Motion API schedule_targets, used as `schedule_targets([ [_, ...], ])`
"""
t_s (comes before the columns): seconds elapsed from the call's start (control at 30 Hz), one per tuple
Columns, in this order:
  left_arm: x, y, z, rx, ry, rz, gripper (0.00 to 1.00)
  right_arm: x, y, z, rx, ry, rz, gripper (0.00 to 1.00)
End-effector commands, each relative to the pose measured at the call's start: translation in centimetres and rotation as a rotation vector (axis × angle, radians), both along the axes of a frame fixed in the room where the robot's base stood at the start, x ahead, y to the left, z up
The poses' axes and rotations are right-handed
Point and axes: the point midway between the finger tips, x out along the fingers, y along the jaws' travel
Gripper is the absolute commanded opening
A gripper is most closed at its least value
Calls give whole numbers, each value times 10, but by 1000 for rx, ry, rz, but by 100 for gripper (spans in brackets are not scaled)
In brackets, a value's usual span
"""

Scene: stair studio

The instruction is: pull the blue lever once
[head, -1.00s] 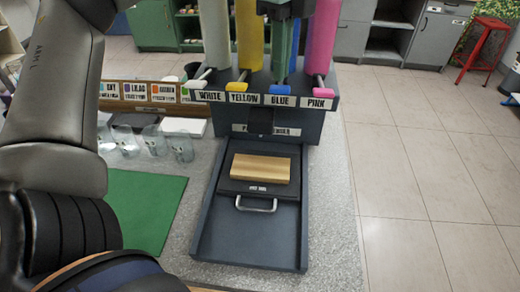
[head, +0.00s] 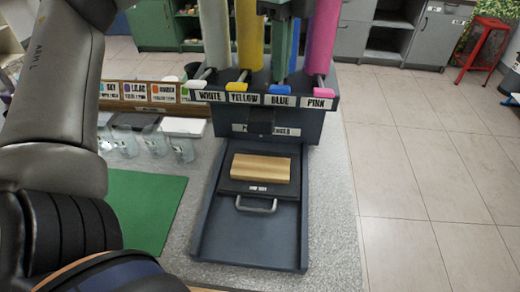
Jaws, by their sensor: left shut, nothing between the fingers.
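The blue lever (head: 279,89) has a blue knob and sticks out above the label BLUE on the dark dispenser (head: 310,125). The white lever (head: 197,84), yellow lever (head: 237,87) and pink lever (head: 323,92) are in the same row. My left gripper (head: 281,78) reaches down from the top, in front of the blue tube (head: 295,45). It is shut and empty, with its tips just above the blue knob; I cannot tell whether they touch. My right gripper is not in view.
A gold block (head: 261,168) lies on a dark handled plate in the dispenser's tray (head: 240,245). Clear cups (head: 153,142) stand to the left, behind a green mat (head: 145,210). A red stool (head: 487,45) stands on the open floor at right.

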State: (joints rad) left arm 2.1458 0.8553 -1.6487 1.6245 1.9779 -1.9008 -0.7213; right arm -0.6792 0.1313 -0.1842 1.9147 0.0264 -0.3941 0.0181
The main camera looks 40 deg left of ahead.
Motion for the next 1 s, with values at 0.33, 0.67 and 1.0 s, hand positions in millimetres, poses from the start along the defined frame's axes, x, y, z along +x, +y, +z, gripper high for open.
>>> schedule_targets([
  [0.33, 0, 0, -1, 0, 0, 0, 0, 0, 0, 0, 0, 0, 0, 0],
  [0.67, 0, 0, -13, 0, 1, 0, 0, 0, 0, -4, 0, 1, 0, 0],
  [1.0, 0, 0, -27, -1, 1, 0, 0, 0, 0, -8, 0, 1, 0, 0],
])
